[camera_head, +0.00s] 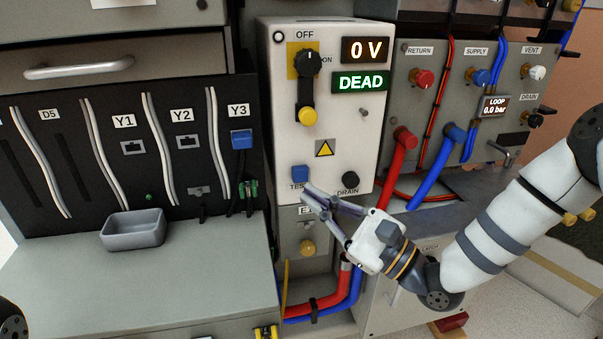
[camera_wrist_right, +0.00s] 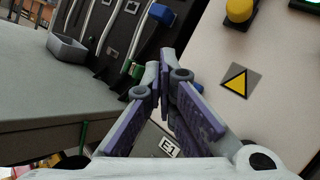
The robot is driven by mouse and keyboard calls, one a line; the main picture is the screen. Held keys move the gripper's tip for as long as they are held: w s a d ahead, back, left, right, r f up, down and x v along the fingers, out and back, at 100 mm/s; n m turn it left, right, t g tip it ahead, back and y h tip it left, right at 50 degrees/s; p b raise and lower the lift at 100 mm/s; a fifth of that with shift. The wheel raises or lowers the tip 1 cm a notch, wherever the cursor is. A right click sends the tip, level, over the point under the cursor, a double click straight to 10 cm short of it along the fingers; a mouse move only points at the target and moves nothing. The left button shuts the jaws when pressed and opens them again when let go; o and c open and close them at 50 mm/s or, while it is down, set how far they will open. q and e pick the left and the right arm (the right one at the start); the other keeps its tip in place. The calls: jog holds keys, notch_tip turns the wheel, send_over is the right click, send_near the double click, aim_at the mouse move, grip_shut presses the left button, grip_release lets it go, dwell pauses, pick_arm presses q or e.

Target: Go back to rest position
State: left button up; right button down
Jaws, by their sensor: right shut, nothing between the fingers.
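My right gripper (camera_head: 308,194) is shut and empty. In the head view its fingertips are in front of the lower part of the white power panel (camera_head: 345,115), just below the blue TEST button (camera_head: 299,172) and left of the black DRAIN knob (camera_head: 350,180). I cannot tell whether the tips touch the panel. In the right wrist view the purple-padded fingers (camera_wrist_right: 160,78) meet at their tips with nothing between them. My left gripper is not in view; only a dark piece of my own body shows at the lower left edge.
The panel displays read 0 V and DEAD (camera_head: 360,82). A grey tray (camera_head: 133,229) stands on the bench (camera_head: 130,285) at left. Red (camera_head: 398,170) and blue (camera_head: 434,180) hoses run close beside my right arm. An E1 box (camera_head: 303,235) sits below the panel.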

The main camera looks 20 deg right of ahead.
jog(key=s+a+f+n+g+h+p, duration=0.1)
jog(key=s+f+n+g+h, duration=0.35)
jog(key=s+f, duration=0.5)
jog(key=s+a+f+n+g+h+p, duration=0.1)
jog(key=s+f+n+g+h, duration=0.35)
jog(key=f, duration=0.75)
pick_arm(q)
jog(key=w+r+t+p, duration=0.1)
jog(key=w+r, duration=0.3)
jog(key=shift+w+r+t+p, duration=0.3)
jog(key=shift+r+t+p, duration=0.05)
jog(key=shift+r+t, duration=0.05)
pick_arm(e)
jog(key=s+d+f+n+g+h, duration=0.1)
jog(key=s+d+n+g, duration=0.2)
jog(key=s, duration=0.6)
jog(key=s+d+f+n+g+h, duration=0.2)
jog(key=s+n, duration=0.3)
jog(key=s, duration=0.5)
jog(key=s+d+f+n+g+h, duration=0.1)
jog(key=s+d+n+g, duration=0.3)
jog(key=s, duration=0.6)
jog(key=shift+d+f+n+g+h, duration=0.15)
jog(key=shift+f+n+g+h, duration=0.3)
jog(key=shift+f+n, duration=0.2)
